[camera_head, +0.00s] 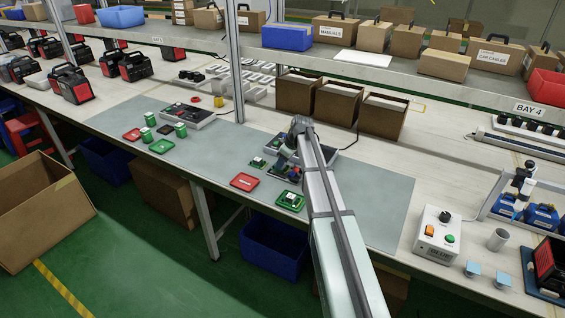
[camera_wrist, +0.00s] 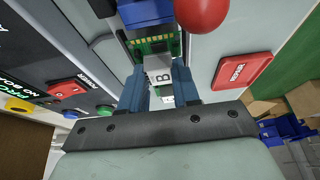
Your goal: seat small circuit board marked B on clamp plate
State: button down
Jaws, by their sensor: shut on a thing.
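The small circuit board (camera_wrist: 152,44) shows its green edge with gold contacts in the wrist view. A grey block marked B (camera_wrist: 158,75) is joined to it and sits between my blue fingers. My gripper (camera_wrist: 161,80) is shut on this marked part. In the head view my gripper (camera_head: 285,161) is low over a dark fixture (camera_head: 292,175) with blue and red parts, which seems to hold the clamp plate. A red ball knob (camera_wrist: 201,14) and a blue block (camera_wrist: 145,12) are close beyond the board. The plate is mostly hidden, and I cannot tell whether the board touches it.
A red REWORK tray (camera_wrist: 242,69) is beside the fixture, also in the head view (camera_head: 245,182). A green tray (camera_head: 290,201) holding a part is in front. An open grey unit (camera_head: 322,147) stands behind. The mat's right side (camera_head: 385,205) is clear.

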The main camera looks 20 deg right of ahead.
jog(key=shift+f, duration=0.6)
jog(key=c, duration=0.7)
grip_release()
jog(key=shift+c, duration=0.2)
